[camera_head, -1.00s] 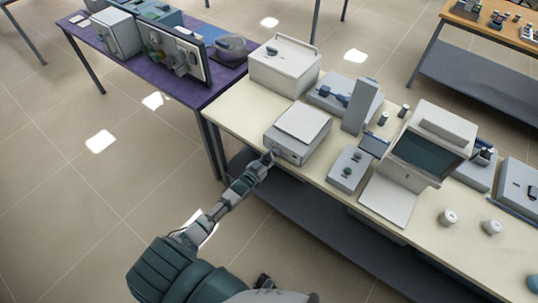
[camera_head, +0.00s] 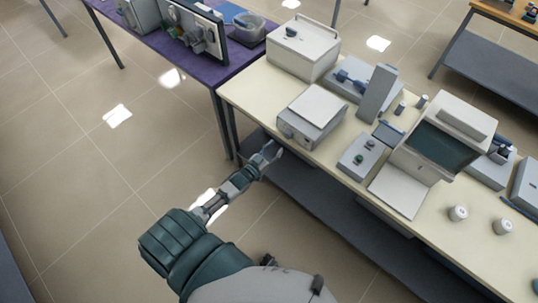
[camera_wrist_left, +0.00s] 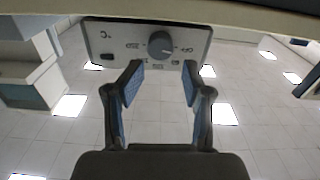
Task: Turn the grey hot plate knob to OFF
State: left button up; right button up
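The grey hot plate (camera_head: 313,108) with its pale square top stands at the front edge of the cream table. Its front panel shows in the left wrist view (camera_wrist_left: 107,45), with a round dark grey knob (camera_wrist_left: 160,44) right of the panel's middle. Small print surrounds the knob, too small to read surely. My left gripper (camera_head: 272,151) is below and in front of the panel, apart from it. In the left wrist view its two blue-padded fingers (camera_wrist_left: 161,78) are spread wide with nothing between them, the knob lying beyond the tips. My right gripper is not in view.
A small grey box with knobs (camera_head: 361,157) and a device with a dark sloped screen (camera_head: 437,145) stand right of the hot plate. A large white box (camera_head: 302,48) is behind it. A dark lower shelf (camera_head: 330,205) runs under the table. The floor in front is clear.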

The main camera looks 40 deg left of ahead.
pick_arm(q)
jog(key=s, duration=0.5)
jog(key=shift+d, duration=0.25)
jog(key=shift+a, duration=0.25)
jog(key=s+d+f+g+y, duration=0.15)
jog(key=s+f+g, duration=0.4)
jog(key=f, duration=0.75)
jog(key=s+d+f+g, duration=0.3)
jog(key=s+f, duration=0.5)
jog(key=f, duration=0.6)
jog(key=s+d+f+g, duration=0.2)
jog(key=s+d+f, duration=0.1)
jog(key=s, duration=0.5)
jog(key=s+d+f+m+g, duration=0.1)
jog(key=s+d+f+g, duration=0.1)
jog(key=s+f, duration=0.4)
jog(key=s+d+f+g, duration=0.3)
jog(key=s+f+g, duration=0.1)
jog(key=s, duration=0.8)
jog(key=shift+d+f+m, duration=0.3)
jog(key=shift+f+m, duration=0.1)
jog(key=shift+f, duration=0.3)
